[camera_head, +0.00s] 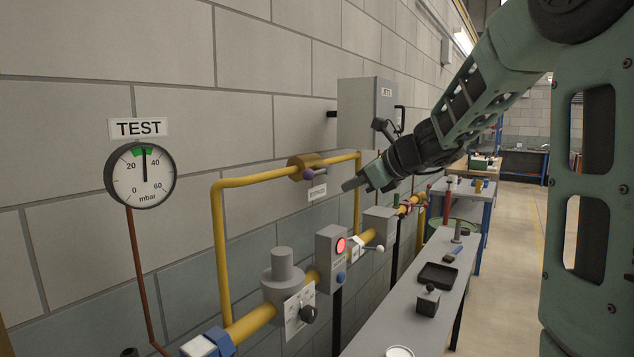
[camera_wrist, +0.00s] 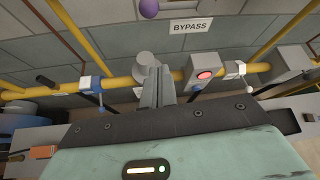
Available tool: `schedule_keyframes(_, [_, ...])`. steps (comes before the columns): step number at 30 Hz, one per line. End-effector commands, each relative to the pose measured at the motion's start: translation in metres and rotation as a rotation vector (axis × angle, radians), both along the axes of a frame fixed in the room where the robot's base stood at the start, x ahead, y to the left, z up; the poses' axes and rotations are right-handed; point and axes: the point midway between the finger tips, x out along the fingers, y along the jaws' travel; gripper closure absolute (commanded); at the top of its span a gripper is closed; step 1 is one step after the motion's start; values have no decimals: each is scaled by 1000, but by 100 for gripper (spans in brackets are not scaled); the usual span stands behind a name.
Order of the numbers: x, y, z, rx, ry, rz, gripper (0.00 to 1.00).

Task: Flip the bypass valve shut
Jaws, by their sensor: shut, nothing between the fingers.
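The bypass valve (camera_head: 305,160) is a brass body on the raised yellow pipe loop along the wall. Its lever ends in a purple ball (camera_head: 308,174), which also shows at the top edge of the wrist view (camera_wrist: 149,8). The lever's exact angle is hard to tell. A BYPASS label (camera_head: 317,192) is on the wall below the valve and shows in the wrist view (camera_wrist: 191,25). My gripper (camera_head: 348,185) is shut and empty, just right of the label and a little lower than the ball, apart from it. Its closed fingers (camera_wrist: 156,85) show in the wrist view.
A TEST gauge (camera_head: 140,176) reads about 30 mbar, in its green band. The lower yellow pipe carries a regulator (camera_head: 283,275), a box with a lit red button (camera_head: 331,258) and a white-handled valve (camera_head: 357,248). A grey bench (camera_head: 400,318) stands right; a grey cabinet (camera_head: 364,112) hangs behind.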

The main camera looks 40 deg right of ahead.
Motion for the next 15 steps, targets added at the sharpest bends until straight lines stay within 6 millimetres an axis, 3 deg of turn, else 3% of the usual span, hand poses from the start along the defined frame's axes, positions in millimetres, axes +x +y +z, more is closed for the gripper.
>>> schedule_keyframes(8, [12, 4, -7, 0, 2, 4, 100])
schedule_keyframes(15, [51, 14, -30, 1, 4, 6, 100])
